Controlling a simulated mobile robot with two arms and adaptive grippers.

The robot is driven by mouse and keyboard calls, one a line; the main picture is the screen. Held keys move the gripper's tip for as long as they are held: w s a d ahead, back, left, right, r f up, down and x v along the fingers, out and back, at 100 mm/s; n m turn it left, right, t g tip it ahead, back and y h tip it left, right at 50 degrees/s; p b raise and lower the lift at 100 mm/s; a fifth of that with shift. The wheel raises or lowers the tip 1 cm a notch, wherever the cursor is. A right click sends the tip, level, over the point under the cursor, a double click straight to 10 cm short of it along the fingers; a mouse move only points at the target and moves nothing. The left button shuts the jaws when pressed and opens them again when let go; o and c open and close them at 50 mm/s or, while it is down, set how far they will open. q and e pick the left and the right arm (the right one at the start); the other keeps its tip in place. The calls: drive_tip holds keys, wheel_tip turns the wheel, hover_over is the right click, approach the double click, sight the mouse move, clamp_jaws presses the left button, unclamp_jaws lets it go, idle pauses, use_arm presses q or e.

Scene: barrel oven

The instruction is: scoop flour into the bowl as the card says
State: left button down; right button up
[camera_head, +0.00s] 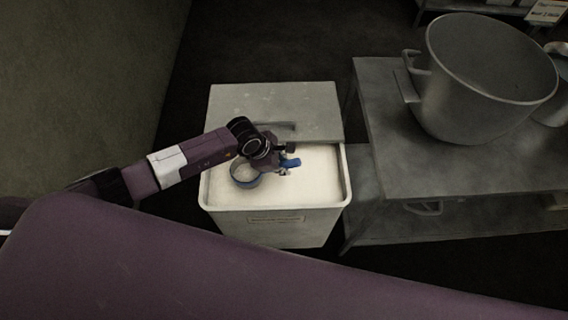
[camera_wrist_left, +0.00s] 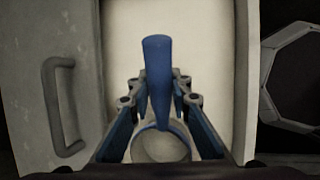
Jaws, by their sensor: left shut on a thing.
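My left gripper (camera_head: 283,163) is shut on a scoop with a blue handle (camera_head: 291,163) and a round cup (camera_head: 245,174), over the open front of the flour bin (camera_head: 274,214). The handle also shows in the left wrist view (camera_wrist_left: 158,65) between the fingers (camera_wrist_left: 160,105). I cannot tell whether the cup holds flour or touches the flour. Pale, flat flour (camera_head: 318,178) fills the bin. A large grey metal bowl (camera_head: 455,95) stands on the table at the right. A card (camera_head: 547,11) at the top right is too small to read fully. My right gripper is not visible.
The bin's grey lid (camera_head: 245,108) covers its back part and has a handle (camera_wrist_left: 62,105). The metal table (camera_head: 455,172) stands close at the bin's right, with a lower shelf (camera_head: 440,220). A wall (camera_head: 75,80) is at the left.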

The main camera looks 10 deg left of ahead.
use_arm(q)
wheel_tip(320, 180, down, 4)
drive_tip(key=b, duration=0.2)
drive_tip(key=shift+b, duration=0.3)
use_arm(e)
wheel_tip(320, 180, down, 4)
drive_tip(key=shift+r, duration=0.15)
use_arm(q)
wheel_tip(320, 180, down, 3)
drive_tip(key=b, duration=0.2)
drive_tip(key=shift+w+b, duration=0.1)
drive_tip(key=shift+b, duration=0.25)
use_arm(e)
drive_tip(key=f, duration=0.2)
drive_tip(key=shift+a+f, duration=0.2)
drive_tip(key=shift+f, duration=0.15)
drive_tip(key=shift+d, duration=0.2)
use_arm(q)
drive_tip(key=shift+r, duration=0.15)
